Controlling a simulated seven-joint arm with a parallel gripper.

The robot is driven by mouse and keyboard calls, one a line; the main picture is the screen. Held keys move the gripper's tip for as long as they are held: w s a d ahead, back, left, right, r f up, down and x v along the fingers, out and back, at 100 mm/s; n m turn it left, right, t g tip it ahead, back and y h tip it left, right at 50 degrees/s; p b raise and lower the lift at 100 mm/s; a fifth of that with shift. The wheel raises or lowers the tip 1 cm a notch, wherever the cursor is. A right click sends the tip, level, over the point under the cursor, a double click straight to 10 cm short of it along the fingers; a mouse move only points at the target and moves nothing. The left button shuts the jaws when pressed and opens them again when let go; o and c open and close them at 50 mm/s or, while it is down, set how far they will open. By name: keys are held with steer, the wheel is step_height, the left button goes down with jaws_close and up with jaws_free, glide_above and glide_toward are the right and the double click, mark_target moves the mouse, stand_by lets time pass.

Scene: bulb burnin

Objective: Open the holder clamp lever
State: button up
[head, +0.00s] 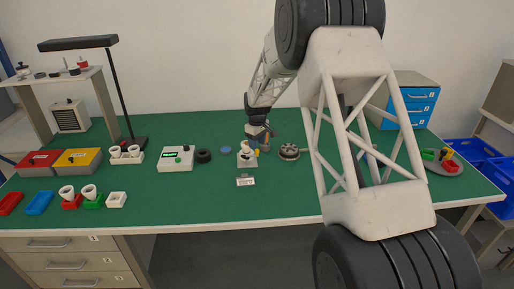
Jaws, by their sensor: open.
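A small pale holder (246,160) stands on the green table near the middle, with a white rounded piece in its top. A small yellow part (257,153) shows at its right side and looks like the clamp lever; its exact position is too small to tell. My gripper (261,145) is open and points down, just behind and above the right side of the holder. Its fingertips are small and dark here, and I cannot tell whether they touch the lever.
A round grey-and-dark fixture (289,152) stands close right of the holder, and a label card (245,182) lies in front. Left are a blue disc (226,150), a black ring (203,156) and a white meter box (176,158). The green table front (220,205) is clear.

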steer(key=shift+r, duration=2.15)
steer(key=shift+s+d+r, duration=0.1)
steer(key=shift+s+r, duration=0.25)
steer(key=shift+r, duration=0.1)
steer(key=s+d+r+m, duration=0.2)
steer(key=s+r, duration=0.4)
steer(key=s, duration=0.3)
steer(key=s+d+r+m+t, duration=0.1)
steer(key=s+d+r, duration=0.1)
steer(key=s+r, duration=0.55)
steer(key=s+d+r+m, duration=0.2)
steer(key=s+r, duration=0.2)
steer(key=s, duration=0.7)
steer(key=s+d+f+m+t, duration=0.1)
steer(key=s+d+m, duration=0.2)
steer(key=s, duration=2.9)
steer(key=shift+s+d+m+t, duration=0.2)
steer(key=shift+s+m+t, duration=0.15)
steer(key=shift+m, duration=0.35)
